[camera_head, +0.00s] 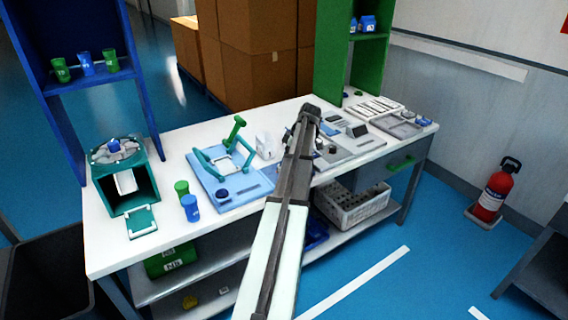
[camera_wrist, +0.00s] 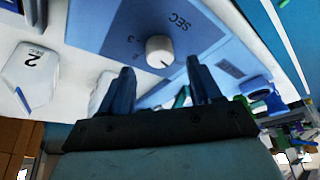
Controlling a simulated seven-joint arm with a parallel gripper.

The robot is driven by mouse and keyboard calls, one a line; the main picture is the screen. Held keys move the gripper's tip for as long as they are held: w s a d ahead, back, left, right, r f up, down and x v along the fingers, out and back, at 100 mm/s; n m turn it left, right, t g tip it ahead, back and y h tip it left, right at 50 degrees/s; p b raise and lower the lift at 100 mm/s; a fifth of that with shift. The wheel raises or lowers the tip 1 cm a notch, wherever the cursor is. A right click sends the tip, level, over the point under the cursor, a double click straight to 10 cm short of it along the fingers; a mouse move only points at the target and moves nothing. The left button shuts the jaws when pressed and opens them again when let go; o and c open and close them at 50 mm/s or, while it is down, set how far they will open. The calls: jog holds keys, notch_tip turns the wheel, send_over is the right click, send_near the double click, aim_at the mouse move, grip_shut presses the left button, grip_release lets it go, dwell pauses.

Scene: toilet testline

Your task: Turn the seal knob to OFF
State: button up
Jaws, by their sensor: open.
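In the wrist view a white round knob (camera_wrist: 160,51) with a dark pointer line sits on a blue panel (camera_wrist: 118,30) marked "SEC". I cannot read an OFF mark or tell for sure that this is the seal knob. My gripper (camera_wrist: 163,84) is open and empty. Its two dark blue fingers reach toward the panel, with the knob ahead of the gap and apart from them. In the head view my dark arm (camera_head: 296,160) reaches over the white bench (camera_head: 163,238) and hides the knob and the fingertips.
A light blue fixture (camera_head: 231,190) with a teal handle stands left of my arm. Grey devices (camera_head: 350,140) stand close on its right. A white block marked "2" (camera_wrist: 30,75) shows in the wrist view. A teal box (camera_head: 126,185) stands at the bench's left end.

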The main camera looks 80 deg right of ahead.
jog(key=v, duration=1)
dwell(0.3)
